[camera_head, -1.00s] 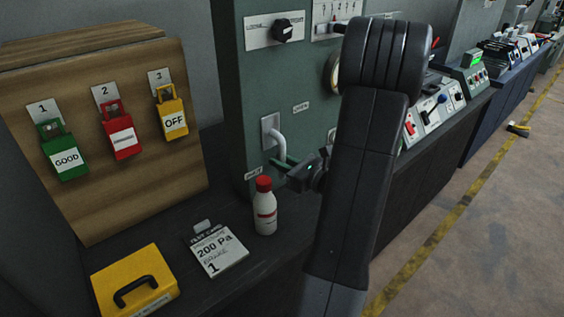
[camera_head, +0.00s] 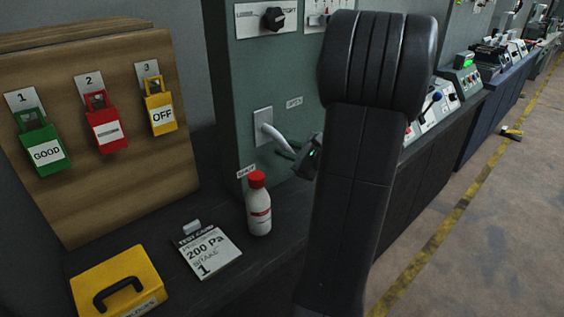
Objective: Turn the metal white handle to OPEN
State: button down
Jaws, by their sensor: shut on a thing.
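The white metal handle (camera_head: 275,136) is mounted on a light plate (camera_head: 262,121) on the green-grey cabinet (camera_head: 255,75). It slants down to the right from its pivot. My gripper (camera_head: 294,151) is at the handle's outer end and shut on it; the fingertips are small and partly hidden by the handle and my arm. A small label (camera_head: 294,102) sits on the panel up and right of the handle. Another label (camera_head: 246,171) is below it. Their lettering is too small to read surely. My arm covers the panel to the right.
A white bottle with a red cap (camera_head: 259,212) stands on the dark bench below the handle. A card reading 200 Pa (camera_head: 209,252) and a yellow box (camera_head: 112,287) lie nearby. A wooden board with colored padlocks (camera_head: 165,190) stands at left.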

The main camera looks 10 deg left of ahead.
jog(key=n+b, duration=0.1)
jog(key=w+d+r+n+b, duration=0.1)
jog(key=shift+w+n+h, duration=0.1)
jog(key=shift+n+h, duration=0.2)
jog(key=n+b, duration=0.1)
jog(key=r+n+b, duration=0.1)
jog(key=w+n+b, duration=0.1)
jog(key=shift+d+r+t+h+b, duration=0.3)
jog(key=shift+d+r+b, duration=0.05)
jog(key=shift+r, duration=0.05)
notch_tip(320, 180, up, 2)
jog(key=n+b, duration=0.2)
jog(key=shift+w+d+h+b, duration=0.15)
jog(key=shift+h+b, duration=0.15)
jog(key=shift+b, duration=0.1)
jog(key=shift+r+n+t+b, duration=0.5)
jog(key=shift+r+n+b, duration=0.25)
jog(key=shift+n, duration=0.25)
jog(key=shift+w, duration=0.1)
jog(key=c, duration=1.4)
grip_release()
jog(key=shift+c, duration=0.2)
jog(key=shift+o, duration=0.5)
jog(key=shift+d, duration=0.1)
jog(key=v, duration=1.3)
jog(key=shift+s+d+r+p, duration=0.15)
jog(key=shift+s+r+p, duration=0.1)
jog(key=shift+s+p, duration=0.1)
